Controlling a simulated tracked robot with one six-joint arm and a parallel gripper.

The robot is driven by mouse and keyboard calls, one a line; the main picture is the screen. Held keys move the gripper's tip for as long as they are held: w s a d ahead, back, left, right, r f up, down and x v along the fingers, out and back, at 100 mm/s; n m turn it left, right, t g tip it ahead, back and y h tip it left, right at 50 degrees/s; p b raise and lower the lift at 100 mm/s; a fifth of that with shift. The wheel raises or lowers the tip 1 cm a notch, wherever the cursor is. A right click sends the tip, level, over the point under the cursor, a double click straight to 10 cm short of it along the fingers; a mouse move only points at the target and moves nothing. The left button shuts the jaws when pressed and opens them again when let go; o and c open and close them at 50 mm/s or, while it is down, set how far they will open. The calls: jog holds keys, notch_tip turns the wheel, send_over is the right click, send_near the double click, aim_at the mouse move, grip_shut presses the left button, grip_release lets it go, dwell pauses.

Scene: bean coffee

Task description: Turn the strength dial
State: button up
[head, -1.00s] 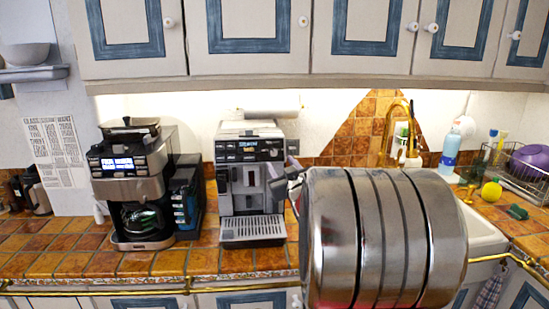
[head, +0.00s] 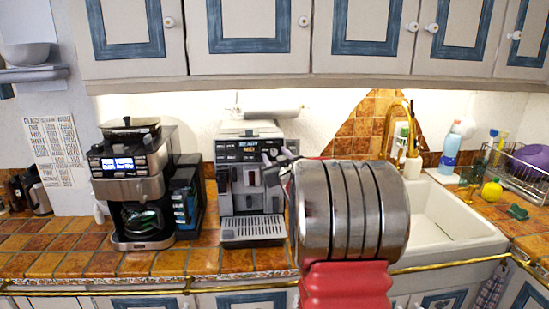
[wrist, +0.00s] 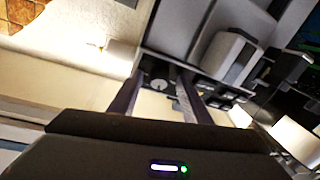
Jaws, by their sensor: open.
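The silver and black coffee machine (head: 246,190) stands on the counter, with a small lit display (head: 255,147) on its upper front. My gripper (head: 279,156) is in front of the machine's upper right panel and hides part of it. In the wrist view, my gripper (wrist: 157,72) is open, with one finger on each side of a small round grey knob (wrist: 158,84), which looks like the strength dial. I cannot tell whether the fingers touch it.
Another coffee maker (head: 130,190) with a glass carafe stands to the left. A white sink (head: 440,225) and a gold tap are at the right. A gold rail (head: 230,288) runs along the counter's front edge. My own arm covers counter right of the machine.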

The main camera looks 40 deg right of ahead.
jog(key=shift+c, duration=0.6)
jog(key=c, duration=0.9)
jog(key=shift+a, duration=0.2)
jog(key=shift+w+m, duration=0.1)
jog(key=shift+m, duration=0.4)
jog(key=m+h, duration=0.1)
jog(key=m, duration=0.1)
jog(key=m+g+h, duration=0.1)
jog(key=m, duration=0.1)
jog(key=m+h, duration=0.1)
jog(key=m, duration=0.1)
jog(key=shift+w+a+g, duration=0.15)
jog(key=shift+a+g, duration=0.1)
jog(key=shift+g, duration=0.05)
jog(key=shift+w+a+r+m+g+h, duration=0.1)
jog(key=shift+m+g+h, duration=0.5)
jog(key=shift+m, duration=0.85)
jog(key=shift+w+a+m+g+h, duration=0.1)
jog(key=shift+m+g+h, duration=0.45)
jog(key=shift+m, duration=0.9)
jog(key=shift+d, duration=0.1)
